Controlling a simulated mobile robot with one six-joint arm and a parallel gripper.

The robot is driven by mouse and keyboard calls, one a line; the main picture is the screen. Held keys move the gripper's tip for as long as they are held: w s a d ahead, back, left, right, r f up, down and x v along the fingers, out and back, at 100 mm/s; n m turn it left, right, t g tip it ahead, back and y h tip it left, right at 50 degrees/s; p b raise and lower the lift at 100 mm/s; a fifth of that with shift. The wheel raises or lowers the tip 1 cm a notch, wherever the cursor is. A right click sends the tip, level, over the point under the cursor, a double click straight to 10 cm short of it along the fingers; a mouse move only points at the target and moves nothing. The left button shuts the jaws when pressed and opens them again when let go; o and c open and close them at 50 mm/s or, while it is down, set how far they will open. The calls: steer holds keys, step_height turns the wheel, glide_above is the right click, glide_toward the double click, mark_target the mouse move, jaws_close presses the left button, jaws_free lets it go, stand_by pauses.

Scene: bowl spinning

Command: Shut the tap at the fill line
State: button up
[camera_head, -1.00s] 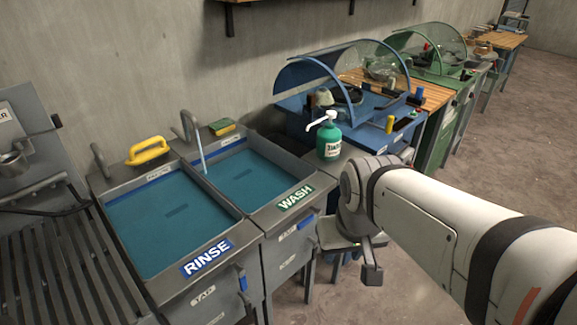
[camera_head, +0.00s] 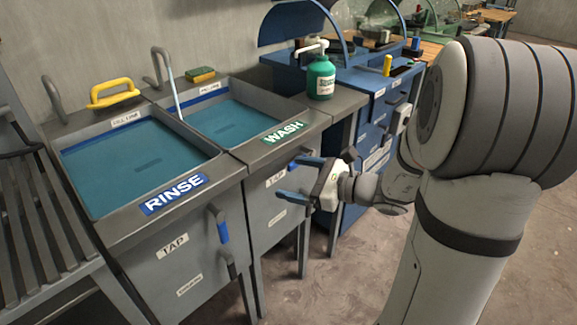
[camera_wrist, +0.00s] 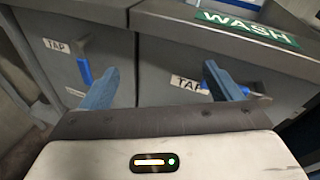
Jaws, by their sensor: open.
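The WASH basin (camera_head: 287,108) holds blue-green water (camera_head: 225,118). A thin stream (camera_head: 174,95) runs into it from its spout (camera_head: 158,55). A blue strip with a fill-line label (camera_head: 208,88) is on its back wall, above the water. Its TAP label (camera_head: 276,180) is on the front panel, and also in the wrist view (camera_wrist: 188,84). The WASH tap lever is mostly hidden by my gripper; a dark end (camera_wrist: 259,95) shows beside the right finger. My gripper (camera_head: 285,179) is open, with blue fingers pointing at that panel. I cannot tell whether it touches the lever.
The RINSE basin (camera_head: 80,205) stands to the left, also holding water. Its blue-handled lever (camera_head: 222,228) hangs down. A teal soap bottle (camera_head: 321,78), a sponge (camera_head: 200,75) and a yellow-handled brush (camera_head: 112,92) stand around the basins. A blue bench (camera_head: 375,90) is to the right.

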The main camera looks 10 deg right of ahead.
steer(key=w+d+f+m+t+h+b, duration=0.2)
steer(key=w+d+f+m+t, duration=0.2)
steer(key=w+d+m+t, duration=0.15)
steer(key=shift+g, duration=0.25)
steer(key=b+x, duration=0.1)
steer(key=x, duration=0.5)
steer(key=shift+w+d+r+b, duration=0.1)
steer(key=shift+w+r+b, duration=0.1)
steer(key=shift+b, duration=0.1)
steer(key=c, duration=1.3)
steer(key=shift+c, duration=0.5)
